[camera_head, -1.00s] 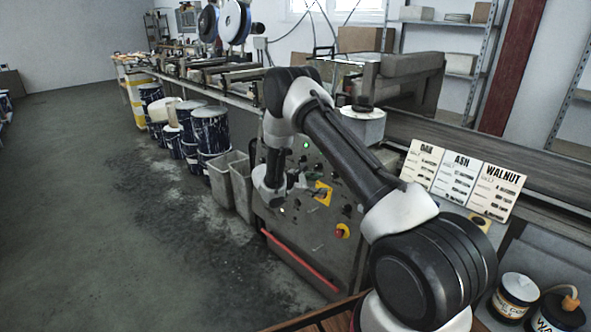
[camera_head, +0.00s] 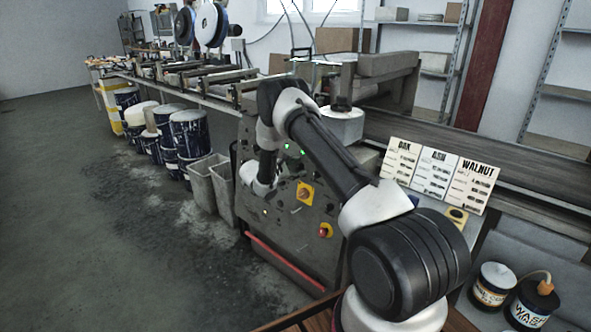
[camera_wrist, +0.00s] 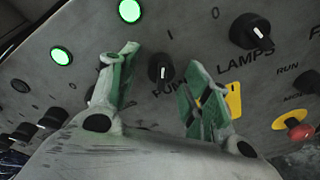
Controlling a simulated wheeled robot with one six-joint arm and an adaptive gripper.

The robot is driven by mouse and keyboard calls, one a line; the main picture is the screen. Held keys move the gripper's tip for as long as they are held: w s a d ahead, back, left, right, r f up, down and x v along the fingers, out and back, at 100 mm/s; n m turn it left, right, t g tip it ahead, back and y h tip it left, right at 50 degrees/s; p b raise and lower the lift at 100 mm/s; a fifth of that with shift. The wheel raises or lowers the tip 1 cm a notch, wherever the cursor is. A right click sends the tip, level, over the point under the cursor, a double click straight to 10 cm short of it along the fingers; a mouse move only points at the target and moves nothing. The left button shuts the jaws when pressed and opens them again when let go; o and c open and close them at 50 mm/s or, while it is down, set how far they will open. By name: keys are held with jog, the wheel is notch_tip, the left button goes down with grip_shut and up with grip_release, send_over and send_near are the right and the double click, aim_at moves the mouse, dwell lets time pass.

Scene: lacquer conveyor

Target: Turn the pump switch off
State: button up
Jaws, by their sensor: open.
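The pump switch (camera_wrist: 161,68) is a black rotary knob with a white pointer mark, on the grey control panel (camera_head: 280,222). In the wrist view its label is partly hidden, and an "I" shows above it to the right. My gripper (camera_wrist: 162,62) is open, with its green-lined fingers on either side of the pump switch. The left fingertip is up and left of the knob, the right one beside it. I cannot tell whether either touches it. In the head view my gripper is small and hard to make out against the panel.
The lamps knob (camera_wrist: 250,31) is to the right of the pump switch. Two green lights (camera_wrist: 62,56) glow to the left. A red button (camera_wrist: 299,130) on yellow and a yellow plate (camera_wrist: 233,99) lie to the right. Grey bins (camera_head: 212,185) stand left of the panel.

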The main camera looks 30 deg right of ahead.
jog(key=c, duration=1)
jog(key=shift+n, duration=0.3)
jog(key=n, duration=0.5)
jog(key=n+g, duration=0.1)
jog(key=n, duration=0.4)
jog(key=shift+f+h, duration=0.1)
jog(key=shift+h, duration=0.3)
jog(key=shift+n, duration=0.3)
jog(key=o, duration=1)
